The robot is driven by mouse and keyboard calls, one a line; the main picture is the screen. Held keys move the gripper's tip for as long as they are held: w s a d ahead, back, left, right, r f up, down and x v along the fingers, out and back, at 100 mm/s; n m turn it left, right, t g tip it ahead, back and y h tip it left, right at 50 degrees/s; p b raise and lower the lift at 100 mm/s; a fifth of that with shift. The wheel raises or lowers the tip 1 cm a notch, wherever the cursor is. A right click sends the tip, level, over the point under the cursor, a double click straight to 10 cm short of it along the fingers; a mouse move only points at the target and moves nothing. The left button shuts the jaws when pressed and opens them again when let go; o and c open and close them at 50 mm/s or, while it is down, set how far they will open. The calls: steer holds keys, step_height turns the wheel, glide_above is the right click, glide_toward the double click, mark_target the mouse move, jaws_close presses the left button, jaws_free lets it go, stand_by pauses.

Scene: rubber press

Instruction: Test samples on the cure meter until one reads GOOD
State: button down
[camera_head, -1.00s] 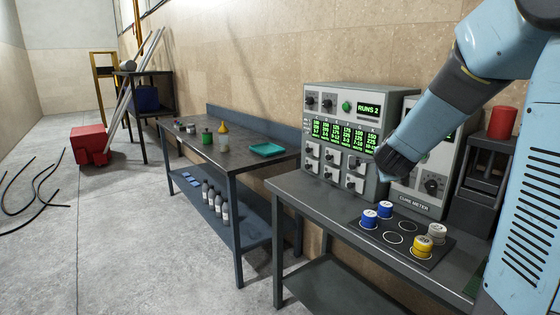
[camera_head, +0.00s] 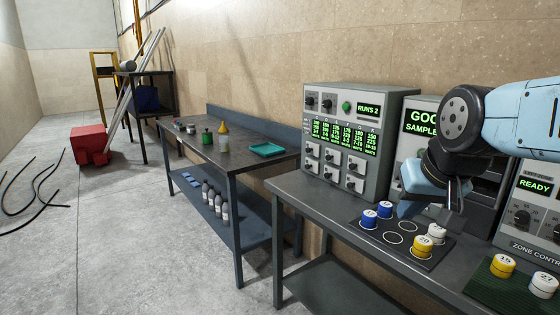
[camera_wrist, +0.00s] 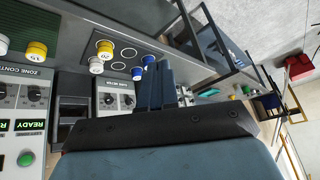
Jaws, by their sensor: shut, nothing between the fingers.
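The cure meter (camera_head: 417,154) stands against the wall, partly hidden by my arm. The visible part of its green display reads "GOO" and "SAMPLE", with the rest covered. The dark sample mat (camera_head: 376,240) lies in front of it with ring marks. It holds two blue-topped samples (camera_head: 369,218), a yellow-topped sample (camera_head: 422,246) marked 20, and a white-topped sample (camera_head: 437,233). My gripper (camera_head: 446,212) is shut and empty above the mat's right side. In the wrist view its closed fingers (camera_wrist: 154,86) point toward the mat, and the cure meter (camera_wrist: 117,98) shows beneath.
A control box (camera_head: 345,145) reading "RUNS 2" stands left of the meter. At right, a zone control unit (camera_head: 530,215) reads READY, beside a green mat (camera_head: 526,293) with yellow sample 15 (camera_head: 503,265) and white sample 27 (camera_head: 544,285). Another bench (camera_head: 240,160) stands further left.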

steer(key=s, duration=0.2)
steer(key=shift+s+d+f+n+g+h, duration=0.15)
steer(key=shift+s+d+n+g+h, duration=0.15)
steer(key=shift+n, duration=0.1)
stand_by(0.5)
